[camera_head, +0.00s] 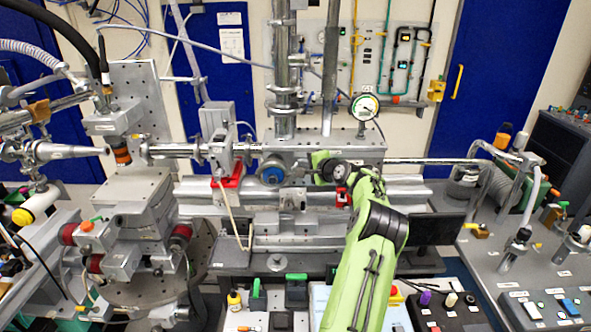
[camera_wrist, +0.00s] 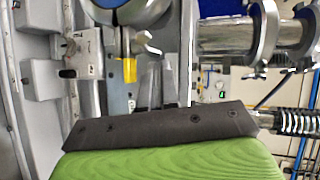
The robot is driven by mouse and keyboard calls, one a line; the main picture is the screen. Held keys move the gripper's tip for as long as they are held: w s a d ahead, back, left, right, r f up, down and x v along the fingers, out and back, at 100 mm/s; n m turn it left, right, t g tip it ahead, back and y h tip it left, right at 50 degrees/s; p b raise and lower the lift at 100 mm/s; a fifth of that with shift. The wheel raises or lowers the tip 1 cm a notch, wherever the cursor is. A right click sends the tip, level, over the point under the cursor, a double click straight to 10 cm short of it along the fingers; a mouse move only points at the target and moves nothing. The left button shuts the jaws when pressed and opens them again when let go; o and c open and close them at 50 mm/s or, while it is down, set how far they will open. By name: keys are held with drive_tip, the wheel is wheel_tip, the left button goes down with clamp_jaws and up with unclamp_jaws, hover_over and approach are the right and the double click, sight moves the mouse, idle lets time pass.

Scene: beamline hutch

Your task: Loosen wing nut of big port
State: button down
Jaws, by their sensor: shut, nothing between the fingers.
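The big port appears to be the round blue-rimmed fitting (camera_head: 271,170) on the silver beamline, left of my gripper. Its blue rim (camera_wrist: 118,8) shows at the top of the wrist view, cut by the frame edge. A small silver winged piece (camera_wrist: 146,43), seemingly the wing nut, sits below the rim, beside a yellow-marked part (camera_wrist: 125,71). My gripper (camera_wrist: 160,72) is shut and empty, its grey fingers pointing up toward that area. I cannot tell whether they touch anything. In the head view my gripper (camera_head: 308,171) is partly hidden by my green wrist.
A silver pipe with clamp rings (camera_wrist: 235,38) runs close on the right in the wrist view. A red bracket (camera_head: 228,180) stands left of the port. A pressure gauge (camera_head: 365,107) stands above my arm. The space around the port is crowded.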

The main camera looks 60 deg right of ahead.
drive_tip(key=shift+w+a, duration=0.3)
drive_tip(key=shift+a, duration=0.05)
drive_tip(key=b+v, duration=0.3)
drive_tip(key=v, duration=1.2)
drive_tip(key=shift+r, duration=0.2)
